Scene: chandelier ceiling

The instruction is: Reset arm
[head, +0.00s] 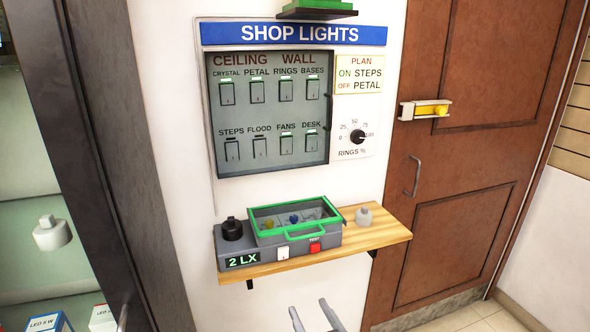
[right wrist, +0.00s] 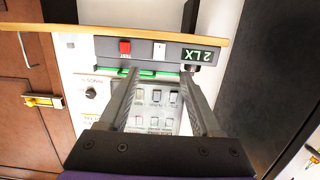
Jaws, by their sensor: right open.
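My right gripper (head: 308,306) shows at the bottom of the head view, below the wooden shelf and in front of the white wall. Its two fingers are apart, with nothing between them. In the right wrist view the open fingers (right wrist: 158,74) reach toward the shelf edge and the grey tester, and the picture is upside down. My left gripper is not in view.
The wooden shelf (head: 375,238) holds a grey tester (head: 262,258) reading 2 LX, with a green-framed lid, and a small grey knob-like piece (head: 363,216). Above is the SHOP LIGHTS switch panel (head: 268,130). A brown door (head: 470,150) stands right, a glass-fronted cabinet (head: 30,150) left.

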